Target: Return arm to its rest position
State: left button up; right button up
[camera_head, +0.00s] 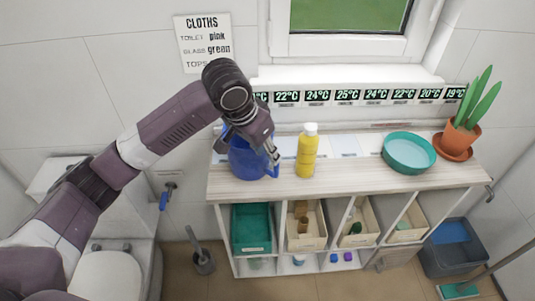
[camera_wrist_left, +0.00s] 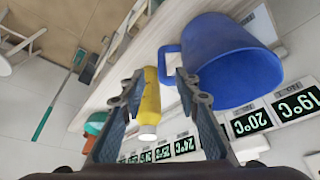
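My left arm (camera_head: 170,125) reaches in from the left to the cart top. Its gripper (camera_head: 272,153) is over the right side of a blue jug (camera_head: 245,163), close to its handle. In the left wrist view the fingers (camera_wrist_left: 160,86) are spread apart with nothing clamped between them. The jug (camera_wrist_left: 228,70) is just beyond the right finger, its handle (camera_wrist_left: 163,62) near the fingertips; I cannot tell whether they touch. My right gripper is in neither view.
A yellow bottle (camera_head: 307,155) stands right of the gripper on the cart top (camera_head: 350,178). A teal bowl (camera_head: 408,153) and a potted plant (camera_head: 460,137) are farther right. The wall with temperature displays (camera_head: 318,96) is behind. A toilet (camera_head: 105,275) is lower left.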

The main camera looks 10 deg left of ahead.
pick_arm(q)
jog(key=shift+f, duration=0.1)
jog(key=s+d+f+h, duration=0.1)
jog(key=s+d+f, duration=0.1)
jog(key=s+f, duration=0.4)
jog(key=s+d+f+h, duration=0.1)
jog(key=s+d+f, duration=0.2)
jog(key=s+f, duration=0.3)
jog(key=s+a+f+n+y, duration=0.2)
jog(key=s+a+f, duration=0.2)
jog(key=s+a, duration=0.4)
jog(key=s+a+f+n+y, duration=0.25)
jog(key=s+a, duration=0.25)
jog(key=s, duration=0.4)
notch_tip(320, 180, down, 27)
jog(key=s+g+b, duration=0.1)
jog(key=s+g, duration=0.1)
jog(key=s+a+f, duration=0.1)
jog(key=s+f, duration=0.7)
jog(key=f, duration=0.1)
jog(key=s+a+f+m+g+b, duration=0.1)
jog(key=s+a+f, duration=0.1)
jog(key=s+f, duration=0.7)
jog(key=shift+s+a+f, duration=0.15)
jog(key=shift+s+a, duration=0.15)
